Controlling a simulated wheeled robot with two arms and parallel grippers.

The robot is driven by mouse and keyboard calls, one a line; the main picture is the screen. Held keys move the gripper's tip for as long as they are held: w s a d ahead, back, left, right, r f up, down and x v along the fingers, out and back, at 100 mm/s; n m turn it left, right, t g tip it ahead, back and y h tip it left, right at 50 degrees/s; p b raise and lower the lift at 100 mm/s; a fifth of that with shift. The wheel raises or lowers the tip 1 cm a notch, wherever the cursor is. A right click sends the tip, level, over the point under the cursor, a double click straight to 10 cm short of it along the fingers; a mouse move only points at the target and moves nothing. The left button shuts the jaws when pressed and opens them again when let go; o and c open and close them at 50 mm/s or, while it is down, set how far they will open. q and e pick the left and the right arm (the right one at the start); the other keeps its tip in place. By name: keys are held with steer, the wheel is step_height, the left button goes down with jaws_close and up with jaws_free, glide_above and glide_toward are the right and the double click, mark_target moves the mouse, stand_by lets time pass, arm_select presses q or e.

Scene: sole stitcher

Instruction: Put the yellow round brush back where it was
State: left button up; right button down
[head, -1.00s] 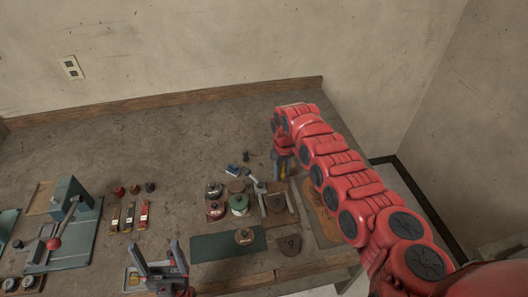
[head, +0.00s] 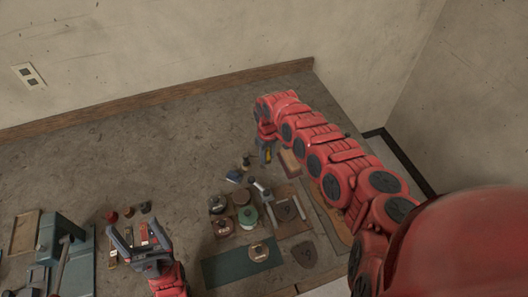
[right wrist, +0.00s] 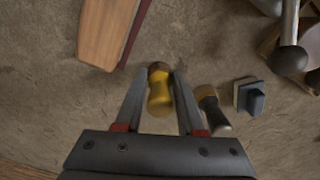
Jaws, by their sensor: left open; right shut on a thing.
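The yellow round brush (right wrist: 159,92) is upright or nearly so between the fingers of my right gripper (right wrist: 158,88) in the right wrist view. In the head view a yellow spot of it (head: 267,155) shows below my right gripper (head: 265,150). The gripper is shut on the brush. I cannot tell if the brush touches the bench. A dark round brush (right wrist: 212,108) stands just right of it in the right wrist view. My left gripper (head: 137,240) is open and empty at the lower left of the head view.
A blue block (right wrist: 250,97) lies right of the dark brush, and a hammer (head: 264,198) lies beyond. A brown wooden block (right wrist: 107,32) lies at the upper left of the right wrist view. Several round tins (head: 222,226) stand nearer. The bench behind is bare.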

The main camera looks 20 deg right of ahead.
steer(key=shift+w+f, duration=0.1)
steer(key=shift+w, duration=0.1)
steer(key=c, duration=0.8)
jaws_free()
steer(key=shift+o, duration=1.4)
steer(key=shift+s+d, duration=0.1)
steer(key=shift+s, duration=0.1)
